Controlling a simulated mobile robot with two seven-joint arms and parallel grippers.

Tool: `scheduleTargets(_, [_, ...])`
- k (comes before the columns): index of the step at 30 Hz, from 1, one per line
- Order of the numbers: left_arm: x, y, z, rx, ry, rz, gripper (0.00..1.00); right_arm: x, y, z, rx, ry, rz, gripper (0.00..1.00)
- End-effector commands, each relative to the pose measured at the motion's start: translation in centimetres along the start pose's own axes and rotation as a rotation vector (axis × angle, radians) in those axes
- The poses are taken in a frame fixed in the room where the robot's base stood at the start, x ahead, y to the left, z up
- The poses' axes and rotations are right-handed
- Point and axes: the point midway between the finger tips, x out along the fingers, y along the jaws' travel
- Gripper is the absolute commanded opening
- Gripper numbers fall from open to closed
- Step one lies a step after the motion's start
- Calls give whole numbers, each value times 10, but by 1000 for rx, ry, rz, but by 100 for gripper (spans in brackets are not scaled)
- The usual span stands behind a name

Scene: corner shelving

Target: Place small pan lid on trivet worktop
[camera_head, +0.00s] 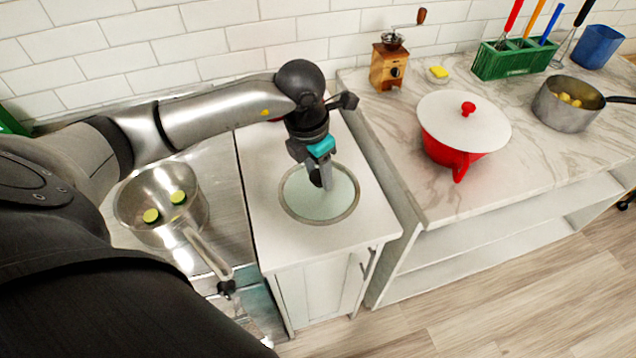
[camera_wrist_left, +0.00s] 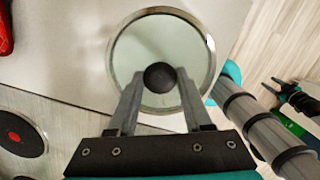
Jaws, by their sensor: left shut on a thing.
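The small pan lid (camera_head: 319,206) is a round, pale glass disc with a metal rim and a dark knob. My left gripper (camera_head: 322,178) is shut on its knob from above. The lid looks flat, over the white worktop (camera_head: 335,240) of the narrow cabinet; I cannot tell if it touches it. In the left wrist view, the lid (camera_wrist_left: 160,45) lies past the fingertips, with the dark knob between them (camera_wrist_left: 160,77). No trivet shows clearly; one could be hidden under the lid. Part of an arm shows at the wrist view's right side; the state of my right gripper is unclear.
A metal pan (camera_head: 160,205) with green slices sits on the stove at left. To the right, the marble counter (camera_head: 540,160) holds a red pot (camera_head: 448,150) with a white lid, a coffee grinder (camera_head: 388,66), a green utensil rack (camera_head: 512,60) and a steel saucepan (camera_head: 565,110).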

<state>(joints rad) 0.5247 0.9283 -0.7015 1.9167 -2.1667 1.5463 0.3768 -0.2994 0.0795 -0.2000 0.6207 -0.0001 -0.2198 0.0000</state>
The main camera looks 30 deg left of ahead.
Motion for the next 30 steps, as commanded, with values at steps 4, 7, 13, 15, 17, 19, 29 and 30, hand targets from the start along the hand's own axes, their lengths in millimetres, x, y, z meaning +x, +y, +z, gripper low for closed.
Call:
scheduleTargets(4, [20,0,-4,-1,3,-2,0,1,0,0,0,-1,0,50])
scheduleTargets(7, [35,-1,-6,-1,1,-2,0,2,0,1,0,-1,0,50])
scheduleTargets(13, [38,0,-6,1,-1,0,0,2,0,1,0,-2,0,50])
scheduleTargets(15, [38,0,-6,1,-1,0,0,2,0,1,-1,-2,0,50])
scheduleTargets(17, [39,0,-6,1,-1,0,0,3,0,1,-1,-2,0,50])
scheduleTargets(19, [42,0,-6,1,-1,0,0,6,0,1,-1,-2,0,50])
scheduleTargets(29, [41,0,-7,0,1,0,80,4,0,1,0,-2,1,50])
scheduleTargets(30, [41,0,-7,0,1,0,80,4,0,1,0,-2,1,50])
